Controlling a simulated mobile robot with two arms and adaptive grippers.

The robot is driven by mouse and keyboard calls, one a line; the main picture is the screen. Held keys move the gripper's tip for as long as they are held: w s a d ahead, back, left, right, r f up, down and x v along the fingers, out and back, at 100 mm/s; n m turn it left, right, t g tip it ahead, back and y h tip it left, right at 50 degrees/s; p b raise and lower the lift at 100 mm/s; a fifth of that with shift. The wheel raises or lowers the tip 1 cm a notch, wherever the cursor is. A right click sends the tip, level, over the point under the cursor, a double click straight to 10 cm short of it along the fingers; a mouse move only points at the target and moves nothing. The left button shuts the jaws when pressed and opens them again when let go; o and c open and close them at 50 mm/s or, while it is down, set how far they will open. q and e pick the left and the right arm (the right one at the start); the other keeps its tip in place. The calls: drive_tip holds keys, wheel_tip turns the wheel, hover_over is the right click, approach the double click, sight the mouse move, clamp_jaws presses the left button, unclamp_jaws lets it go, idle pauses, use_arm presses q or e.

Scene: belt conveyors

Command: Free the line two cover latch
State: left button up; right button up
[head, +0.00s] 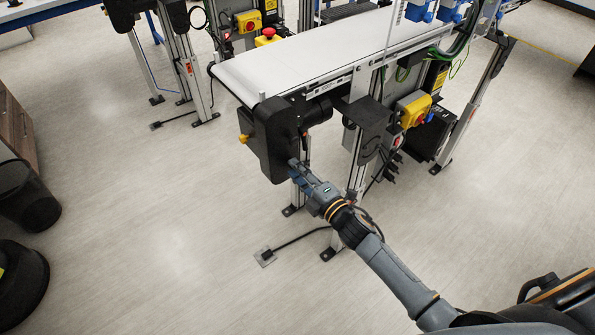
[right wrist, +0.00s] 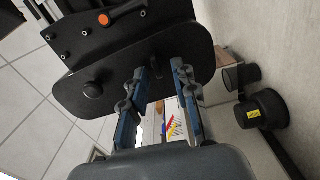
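The black cover (head: 272,140) sits at the near end of the white-belted conveyor. My right gripper (head: 295,168) is at the cover's lower right side. In the right wrist view its two blue fingers (right wrist: 158,90) are spread apart, with the tips close to the cover. I cannot tell if they touch it. My left gripper is out of view.
The conveyor belt (head: 320,50) runs to the upper right on metal legs. A yellow box with a red button (head: 412,109) hangs on its side. A second yellow box (head: 248,21) stands behind. Dark bins (head: 27,195) stand at the left. A cable crosses the otherwise clear near floor.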

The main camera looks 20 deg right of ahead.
drive_tip(key=v, duration=1.2)
idle(0.4)
drive_tip(key=s+d+f+m+g+h, duration=0.2)
drive_tip(key=s+f+m+g, duration=0.15)
drive_tip(key=f, duration=0.65)
drive_tip(key=s+d+f+m+g+h, duration=0.15)
drive_tip(key=s+f+m, duration=0.3)
drive_tip(key=f, duration=0.65)
drive_tip(key=s+d+f+m+g+h, duration=0.1)
drive_tip(key=s+f+m+g+h, duration=0.2)
drive_tip(key=f, duration=0.7)
drive_tip(key=s+f+m+g, duration=0.2)
drive_tip(key=s+f, duration=0.3)
drive_tip(key=s, duration=0.4)
drive_tip(key=s+a+f+m+g, duration=0.1)
drive_tip(key=s+f+m+g, duration=0.2)
drive_tip(key=s, duration=0.6)
drive_tip(key=s+a+f+m+g, duration=0.1)
drive_tip(key=s+f+m+g, duration=0.1)
drive_tip(key=s+f, duration=0.5)
drive_tip(key=s+g, duration=0.1)
drive_tip(key=s, duration=0.1)
drive_tip(key=shift+s+m, duration=0.35)
drive_tip(key=shift+m, duration=0.05)
drive_tip(key=shift+s+d, duration=0.1)
